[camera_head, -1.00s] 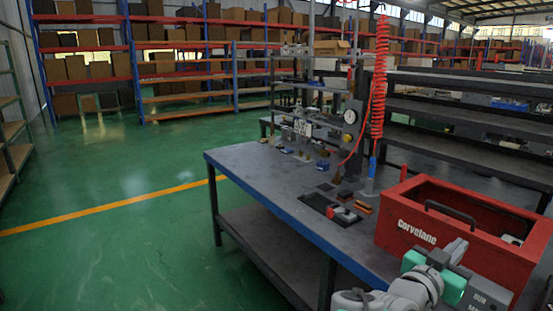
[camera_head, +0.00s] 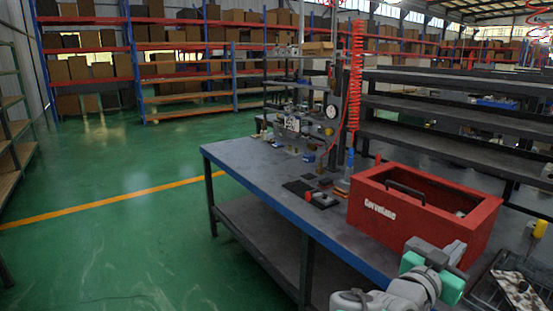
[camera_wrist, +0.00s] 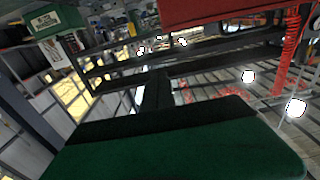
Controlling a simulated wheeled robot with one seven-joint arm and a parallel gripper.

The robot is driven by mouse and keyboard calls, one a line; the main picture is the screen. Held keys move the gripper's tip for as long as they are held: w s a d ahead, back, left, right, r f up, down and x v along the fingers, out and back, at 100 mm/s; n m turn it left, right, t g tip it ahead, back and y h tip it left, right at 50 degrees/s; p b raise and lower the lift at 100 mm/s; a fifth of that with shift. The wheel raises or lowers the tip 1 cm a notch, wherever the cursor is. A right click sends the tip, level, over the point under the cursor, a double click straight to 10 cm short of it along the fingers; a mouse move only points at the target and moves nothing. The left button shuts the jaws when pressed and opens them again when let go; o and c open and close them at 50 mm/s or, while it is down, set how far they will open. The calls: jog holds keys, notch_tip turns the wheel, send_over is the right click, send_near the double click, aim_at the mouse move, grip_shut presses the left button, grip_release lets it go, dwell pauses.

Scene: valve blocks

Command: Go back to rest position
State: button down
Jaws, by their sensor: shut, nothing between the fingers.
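My gripper (camera_wrist: 157,88) shows as dark fingers held together in the middle of the wrist view, with nothing between them. A green and black part of my own arm fills the bottom of that view. In the head view my white, grey and green arm is folded at the bottom right, in front of the red toolbox (camera_head: 393,214). The fingers cannot be made out there. The toolbox stands on the dark workbench (camera_head: 255,180) and also shows at the top of the wrist view (camera_wrist: 215,12).
A test stand with a gauge (camera_head: 331,111) and a red coiled hose (camera_head: 357,75) stand at the bench's far end. A small red-and-grey part (camera_head: 321,200) lies on the bench. A dark tray (camera_head: 487,291) is at the lower right. Green floor at left is clear.

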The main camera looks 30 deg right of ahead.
jog(key=w+a+f+n+t+y+p, duration=0.2)
jog(key=w+a+f+n+y+p, duration=0.15)
jog(key=w+a+y, duration=0.4)
jog(key=w+a+f+n+t+y+p, duration=0.2)
jog(key=w+a+f+n+y+p, duration=0.15)
jog(key=w+a, duration=0.65)
jog(key=s+a+n+g+y+p, duration=0.1)
jog(key=s+a+n+y+p, duration=0.1)
jog(key=a, duration=1)
jog(key=s+a+f+n+g+y+p, duration=0.1)
jog(key=s+a+n+g+y+p, duration=0.1)
jog(key=s+a+n+y, duration=0.2)
jog(key=a+n+y, duration=0.1)
jog(key=a+n, duration=0.2)
jog(key=a, duration=0.5)
jog(key=shift+s+f+g, duration=0.15)
jog(key=shift+s+g, duration=0.15)
jog(key=shift+s, duration=0.05)
jog(key=shift+a, duration=0.1)
